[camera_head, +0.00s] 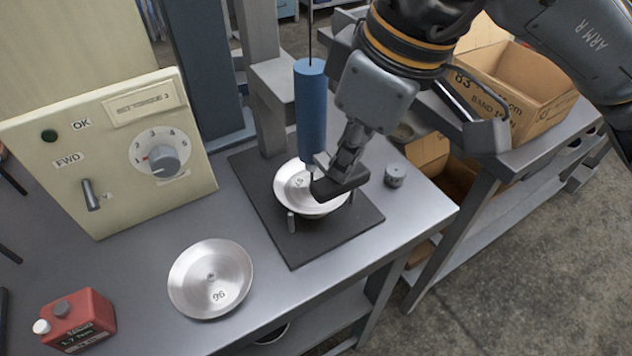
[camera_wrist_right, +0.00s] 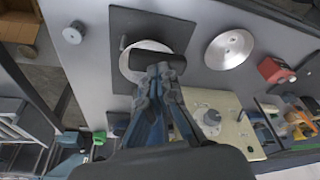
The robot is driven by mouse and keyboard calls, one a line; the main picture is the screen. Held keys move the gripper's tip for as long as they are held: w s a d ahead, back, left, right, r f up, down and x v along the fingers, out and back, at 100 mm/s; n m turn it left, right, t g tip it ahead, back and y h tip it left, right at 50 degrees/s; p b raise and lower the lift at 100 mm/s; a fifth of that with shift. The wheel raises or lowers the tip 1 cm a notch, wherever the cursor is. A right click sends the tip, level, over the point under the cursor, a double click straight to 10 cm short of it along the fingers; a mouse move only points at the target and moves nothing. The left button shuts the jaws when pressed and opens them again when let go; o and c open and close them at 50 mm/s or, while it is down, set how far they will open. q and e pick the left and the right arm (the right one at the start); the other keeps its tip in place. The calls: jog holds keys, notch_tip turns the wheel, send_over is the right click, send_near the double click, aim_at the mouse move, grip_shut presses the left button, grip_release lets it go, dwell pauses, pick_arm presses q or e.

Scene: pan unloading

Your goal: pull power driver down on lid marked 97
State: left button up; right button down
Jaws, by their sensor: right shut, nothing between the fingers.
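The blue power driver (camera_head: 311,105) hangs upright on a cable, its lower end just above a silver round lid (camera_head: 291,190) in a holder on a black mat (camera_head: 290,245). This lid's mark is partly hidden and hard to read. My right gripper (camera_head: 326,188) is shut and empty, low over the lid's right part beside the driver's lower end. Whether it touches either cannot be told. In the right wrist view the gripper (camera_wrist_right: 172,72) covers part of the lid (camera_wrist_right: 132,60). My left gripper is not in view.
A second silver lid (camera_head: 211,279), marked 96, lies in front on the grey table. A control box (camera_head: 115,150) with a dial stands at left, a red box (camera_head: 75,321) at front left. A small grey weight (camera_head: 395,176) sits right of the mat. A cardboard box (camera_head: 515,82) stands beyond.

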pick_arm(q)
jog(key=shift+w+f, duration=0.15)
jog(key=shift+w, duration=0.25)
pick_arm(e)
jog(key=shift+s+f, duration=0.2)
jog(key=shift+f, duration=0.3)
jog(key=shift+w+r+p, duration=0.25)
jog(key=shift+r+p, duration=0.45)
jog(key=shift+r, duration=0.4)
notch_tip(320, 180, up, 2)
jog(key=shift+p, duration=0.6)
pick_arm(q)
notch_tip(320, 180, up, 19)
jog(key=p, duration=1.6)
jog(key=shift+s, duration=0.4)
pick_arm(e)
notch_tip(320, 180, up, 22)
